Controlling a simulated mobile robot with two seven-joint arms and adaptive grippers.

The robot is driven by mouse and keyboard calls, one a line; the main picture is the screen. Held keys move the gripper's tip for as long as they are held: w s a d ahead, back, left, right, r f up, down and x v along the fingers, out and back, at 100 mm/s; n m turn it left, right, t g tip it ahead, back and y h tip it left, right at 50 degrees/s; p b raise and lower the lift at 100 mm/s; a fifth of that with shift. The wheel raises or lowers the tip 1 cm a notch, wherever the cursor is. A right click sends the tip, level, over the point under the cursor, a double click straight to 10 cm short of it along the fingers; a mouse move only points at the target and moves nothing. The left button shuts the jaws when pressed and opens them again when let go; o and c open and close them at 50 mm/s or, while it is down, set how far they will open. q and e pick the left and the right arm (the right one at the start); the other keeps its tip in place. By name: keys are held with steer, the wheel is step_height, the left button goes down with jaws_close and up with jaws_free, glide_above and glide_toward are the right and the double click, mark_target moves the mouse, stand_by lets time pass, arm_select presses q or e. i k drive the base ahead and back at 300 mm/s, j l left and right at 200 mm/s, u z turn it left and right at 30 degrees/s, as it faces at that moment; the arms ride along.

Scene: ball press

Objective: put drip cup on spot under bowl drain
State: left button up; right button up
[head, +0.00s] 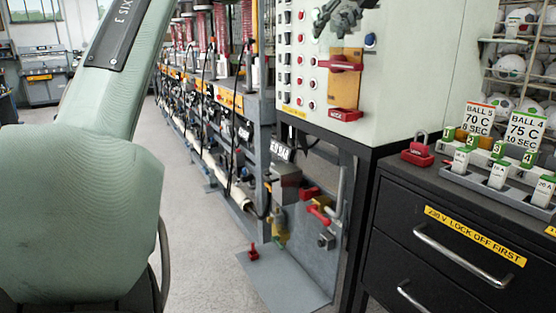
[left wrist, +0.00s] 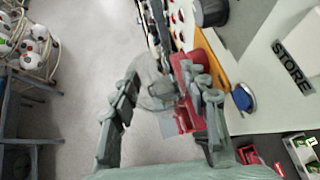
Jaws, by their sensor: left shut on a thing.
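My left gripper (head: 338,16) shows as dark fingers at the top of the head view, in front of the pale control cabinet. In the left wrist view its two fingers (left wrist: 163,84) are spread around a pale grey, rounded thing (left wrist: 153,88), which they hold. It looks like the drip cup, but it is blurred and partly hidden by the fingers. In the head view I cannot make out the cup. I cannot tell for sure which part is the bowl drain; a brass-coloured valve (head: 280,234) hangs low above a grey floor plate (head: 284,281). My right gripper is not in view.
The pale cabinet (head: 425,65) carries red handles (head: 340,64) and a blue knob (head: 370,40), close beside the gripper. A black drawer unit (head: 420,240) stands at right, with a red padlock (head: 418,149) on top. Open floor (head: 200,245) lies left of the machines.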

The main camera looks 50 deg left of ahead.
mark_target(285, 272)
steer(key=j, duration=2.35)
steer(key=i, duration=0.05)
